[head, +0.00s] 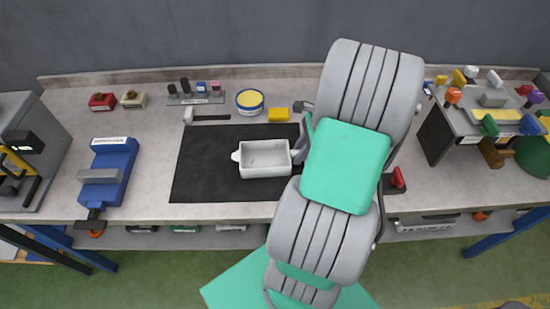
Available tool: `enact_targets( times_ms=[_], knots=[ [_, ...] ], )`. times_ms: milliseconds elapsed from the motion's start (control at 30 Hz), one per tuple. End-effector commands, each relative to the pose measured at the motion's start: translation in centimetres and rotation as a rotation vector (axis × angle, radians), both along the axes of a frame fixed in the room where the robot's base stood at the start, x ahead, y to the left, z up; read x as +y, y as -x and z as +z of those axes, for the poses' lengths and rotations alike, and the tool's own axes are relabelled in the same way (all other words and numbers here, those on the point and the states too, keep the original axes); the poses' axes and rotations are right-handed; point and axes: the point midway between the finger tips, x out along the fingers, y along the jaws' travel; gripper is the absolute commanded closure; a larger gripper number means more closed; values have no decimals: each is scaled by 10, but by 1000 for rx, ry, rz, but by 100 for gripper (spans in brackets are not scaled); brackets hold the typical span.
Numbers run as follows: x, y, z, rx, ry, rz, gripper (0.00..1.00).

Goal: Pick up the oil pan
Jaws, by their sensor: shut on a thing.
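The oil pan (264,172), a small white rectangular tray with a spout on its left side, is over the black mat (205,165) in the middle of the bench. It looks level and empty. I cannot tell whether it rests on the mat or is slightly above it. My gripper (298,154) is at the pan's right end and shut on it. Most of the gripper is hidden behind my grey and green arm, and only a small part shows beside the pan.
A blue vice (110,170) stands on the left. A rack with colourful-handled tools (490,115) stands on the right. The mat's left part is clear.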

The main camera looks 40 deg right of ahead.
Motion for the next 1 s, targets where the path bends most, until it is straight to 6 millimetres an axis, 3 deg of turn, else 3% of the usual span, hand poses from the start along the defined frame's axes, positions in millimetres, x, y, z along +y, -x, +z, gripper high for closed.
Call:
enact_targets(
  times_ms=[200, 1000],
  knots=[
    [0, 0, 0, 0, 0, 0, 100],
    [0, 0, 0, 0, 0, 1, 100]
  ],
)
